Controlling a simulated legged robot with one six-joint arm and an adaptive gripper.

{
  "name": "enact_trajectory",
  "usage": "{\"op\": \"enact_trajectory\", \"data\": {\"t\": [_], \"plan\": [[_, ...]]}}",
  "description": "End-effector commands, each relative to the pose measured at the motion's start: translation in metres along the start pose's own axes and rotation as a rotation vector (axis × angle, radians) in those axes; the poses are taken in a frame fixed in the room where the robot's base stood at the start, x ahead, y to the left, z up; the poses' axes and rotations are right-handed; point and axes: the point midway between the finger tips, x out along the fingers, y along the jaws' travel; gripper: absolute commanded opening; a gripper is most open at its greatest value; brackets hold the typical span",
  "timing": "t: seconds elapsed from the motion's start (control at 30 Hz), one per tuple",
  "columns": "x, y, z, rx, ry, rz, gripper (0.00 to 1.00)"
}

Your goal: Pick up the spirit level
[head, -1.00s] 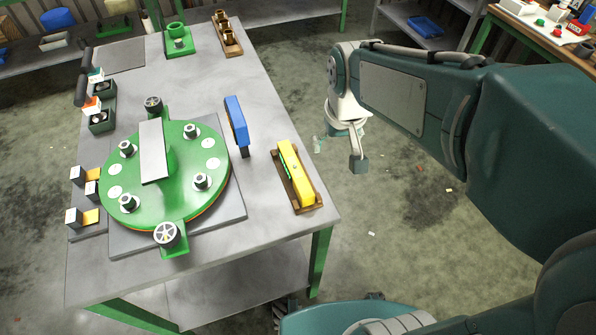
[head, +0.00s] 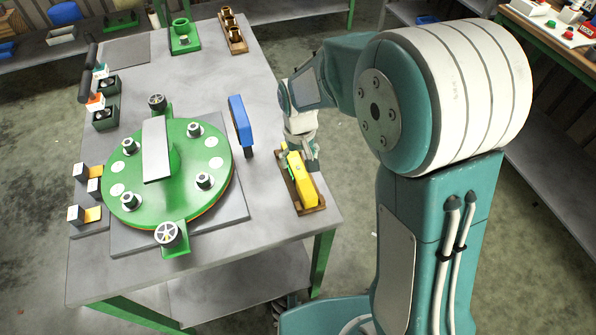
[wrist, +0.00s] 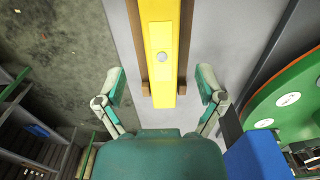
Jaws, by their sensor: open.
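The yellow spirit level (head: 299,180) lies in a brown wooden holder (head: 318,203) near the right edge of the grey table. In the wrist view the level (wrist: 160,75) runs up the middle of the picture, with the holder's brown sides (wrist: 186,50) along it. My gripper (head: 303,158) is just above the far end of the level in the head view and partly covers it. In the wrist view my gripper (wrist: 160,87) is open, one finger on each side of the level. I see no finger touching it.
A green round disc (head: 180,205) with several fittings stands on the table left of the level. A blue upright object (head: 240,125) stands between them, close to my gripper. Green and brown holders stand at the back. The table front right corner is bare.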

Motion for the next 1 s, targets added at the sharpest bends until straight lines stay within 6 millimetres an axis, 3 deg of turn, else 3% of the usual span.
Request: {"op": "enact_trajectory", "data": {"t": [0.4, 0.67, 0.73, 0.87, 0.9, 1.0], "plan": [[0.052, -0.002, -0.002, -0.001, -0.002, 0.0, 0.89], [0.055, -0.002, -0.002, 0.0, 0.001, 0.0, 0.89], [0.055, -0.002, -0.002, 0.0, 0.001, 0.0, 0.66], [0.055, -0.002, -0.002, 0.0, 0.001, 0.0, 0.08], [0.055, -0.002, -0.002, 0.0, 0.001, 0.0, 0.0], [0.055, -0.002, -0.002, 0.0, 0.0, 0.0, 0.0]]}}
